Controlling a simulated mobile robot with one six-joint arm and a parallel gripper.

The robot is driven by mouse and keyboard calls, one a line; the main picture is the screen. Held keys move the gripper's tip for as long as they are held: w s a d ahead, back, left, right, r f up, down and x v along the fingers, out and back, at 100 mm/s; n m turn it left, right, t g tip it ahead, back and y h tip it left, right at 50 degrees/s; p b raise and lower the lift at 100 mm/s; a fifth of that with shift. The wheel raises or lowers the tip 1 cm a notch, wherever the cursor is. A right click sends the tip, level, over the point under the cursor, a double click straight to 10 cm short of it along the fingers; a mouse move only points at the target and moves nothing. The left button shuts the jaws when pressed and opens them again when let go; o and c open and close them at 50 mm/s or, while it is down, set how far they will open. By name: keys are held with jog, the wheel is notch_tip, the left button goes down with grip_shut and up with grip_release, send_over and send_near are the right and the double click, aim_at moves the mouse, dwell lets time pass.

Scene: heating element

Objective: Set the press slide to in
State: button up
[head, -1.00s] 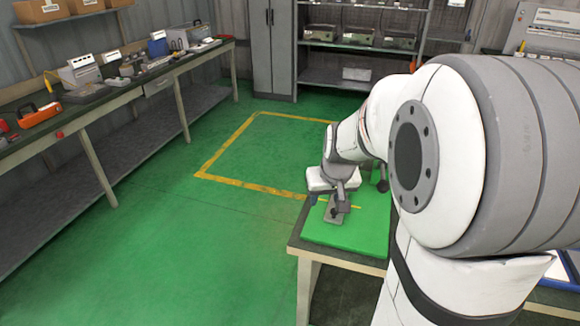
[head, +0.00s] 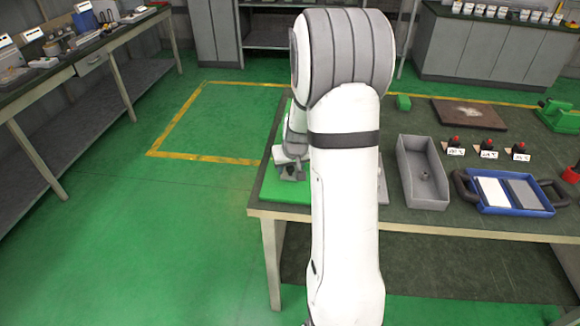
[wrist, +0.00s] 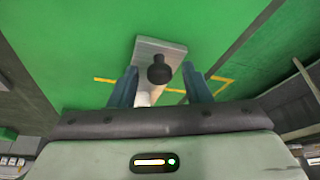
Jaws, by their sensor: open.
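In the wrist view, a grey metal plate (wrist: 158,44) with a round black knob (wrist: 160,70) on it lies over a green surface; I take this to be the press slide. My gripper (wrist: 159,72) is open, with one finger on each side of the knob. I cannot tell whether the fingers touch it. In the head view my gripper (head: 292,170) is low over the green board (head: 285,195) at the table's left end. My arm hides most of the press there.
The table (head: 420,222) also holds a grey bin (head: 423,175), a blue tray (head: 512,190), several red-topped switches and a brown board (head: 470,113). A green vise-like tool (head: 560,115) stands at far right. The floor left of the table is clear.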

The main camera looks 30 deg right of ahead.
jog(key=shift+f, duration=0.15)
jog(key=shift+c, duration=0.3)
grip_shut()
